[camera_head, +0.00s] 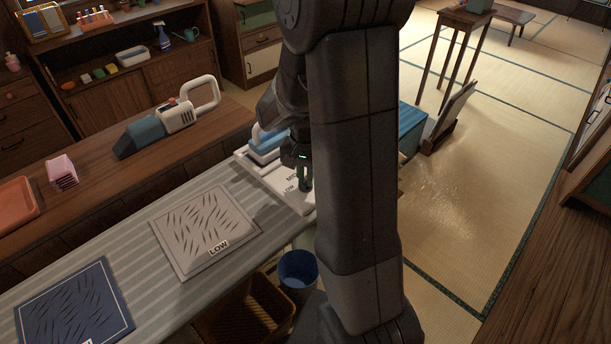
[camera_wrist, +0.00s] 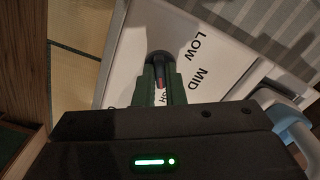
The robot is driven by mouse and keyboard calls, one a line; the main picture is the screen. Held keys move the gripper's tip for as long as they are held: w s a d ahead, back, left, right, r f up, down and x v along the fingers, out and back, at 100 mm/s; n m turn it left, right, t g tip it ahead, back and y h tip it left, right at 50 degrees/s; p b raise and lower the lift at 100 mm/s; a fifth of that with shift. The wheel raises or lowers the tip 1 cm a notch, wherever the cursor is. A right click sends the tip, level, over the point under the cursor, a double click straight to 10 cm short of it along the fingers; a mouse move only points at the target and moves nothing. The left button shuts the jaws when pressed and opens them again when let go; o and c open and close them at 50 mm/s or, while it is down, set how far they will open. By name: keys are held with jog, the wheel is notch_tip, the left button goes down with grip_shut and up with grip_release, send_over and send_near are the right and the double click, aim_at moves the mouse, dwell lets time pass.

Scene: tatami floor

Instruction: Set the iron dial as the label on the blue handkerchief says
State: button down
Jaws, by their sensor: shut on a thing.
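The blue handkerchief (camera_head: 75,308) lies flat at the lower left of the head view. Its label is cut off by the bottom edge and cannot be read. The iron (camera_head: 266,142) is blue and white and rests by a white dial panel (camera_head: 268,176); part of the iron shows in the wrist view (camera_wrist: 290,125). The panel reads LOW and MID in the wrist view, with other lettering partly hidden by my gripper. My gripper (camera_wrist: 161,82) is shut on the dark dial (camera_wrist: 160,57). A red mark shows between its fingers; where the dial points is unclear.
A grey patterned cloth (camera_head: 205,225) labelled LOW lies on the striped board (camera_head: 150,275). A handheld vacuum (camera_head: 170,125), a pink stack (camera_head: 62,172) and an orange tray (camera_head: 17,205) are on the wooden counter. A blue bin (camera_head: 298,268) stands below the board.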

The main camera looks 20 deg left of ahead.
jog(key=c, duration=1.5)
grip_release()
notch_tip(320, 180, up, 14)
jog(key=shift+p, duration=0.4)
notch_tip(320, 180, down, 14)
jog(key=shift+f+b, duration=0.1)
jog(key=shift+b, duration=0.3)
